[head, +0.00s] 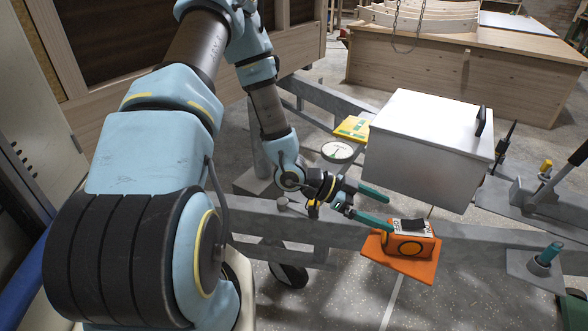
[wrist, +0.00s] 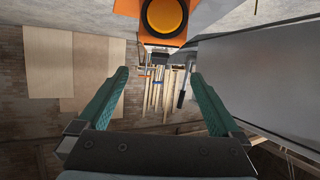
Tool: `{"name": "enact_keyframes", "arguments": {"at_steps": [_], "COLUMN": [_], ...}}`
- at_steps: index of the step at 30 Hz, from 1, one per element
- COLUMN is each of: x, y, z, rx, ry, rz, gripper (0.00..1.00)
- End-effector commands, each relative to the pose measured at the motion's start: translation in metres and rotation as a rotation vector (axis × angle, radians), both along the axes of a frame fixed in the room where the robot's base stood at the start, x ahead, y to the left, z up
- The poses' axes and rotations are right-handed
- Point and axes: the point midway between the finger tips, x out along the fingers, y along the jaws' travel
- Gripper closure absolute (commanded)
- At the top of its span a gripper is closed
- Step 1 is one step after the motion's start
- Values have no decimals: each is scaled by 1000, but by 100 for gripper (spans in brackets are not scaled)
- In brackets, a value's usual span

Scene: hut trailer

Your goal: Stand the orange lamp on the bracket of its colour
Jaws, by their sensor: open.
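The orange lamp (head: 408,243) has a round amber lens on its front and a dark handle on top. It stands upright on the orange bracket (head: 424,272), a flat plate at the grey trailer beam, and appears to rest on it. My gripper (head: 388,208) is open and empty, with its teal fingers beside the lamp, to its left and a little above. In the wrist view, the lamp (wrist: 164,18) shows at the top centre, beyond the fingertips (wrist: 160,74) and apart from them.
A large grey box (head: 425,150) stands just behind the gripper. A yellow plate (head: 352,128) and a round dial (head: 338,151) are to its left. A teal-topped post (head: 548,254) stands on the beam at right.

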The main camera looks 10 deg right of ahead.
Motion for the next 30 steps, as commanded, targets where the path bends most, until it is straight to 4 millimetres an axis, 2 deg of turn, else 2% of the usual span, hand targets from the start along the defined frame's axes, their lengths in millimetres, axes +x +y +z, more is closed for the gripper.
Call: {"name": "enact_keyframes", "arguments": {"at_steps": [2,4,8,11,12,16,19,22,25,30], "x": [5,17,65,108,121,145,140,120,94,61], "y": [2,9,46,98,122,200,255,296,320,332], "z": [0,-2,-5,4,11,43,74,103,126,146], "rx": [18,72,281,489,567,777,893,960,984,977], "ry": [-6,-23,-70,-86,-80,-14,93,241,400,600], "rz": [13,50,215,420,510,813,1050,1263,1422,1558], "gripper": [0,0,0,0,0,0,0,0,0,0]}}
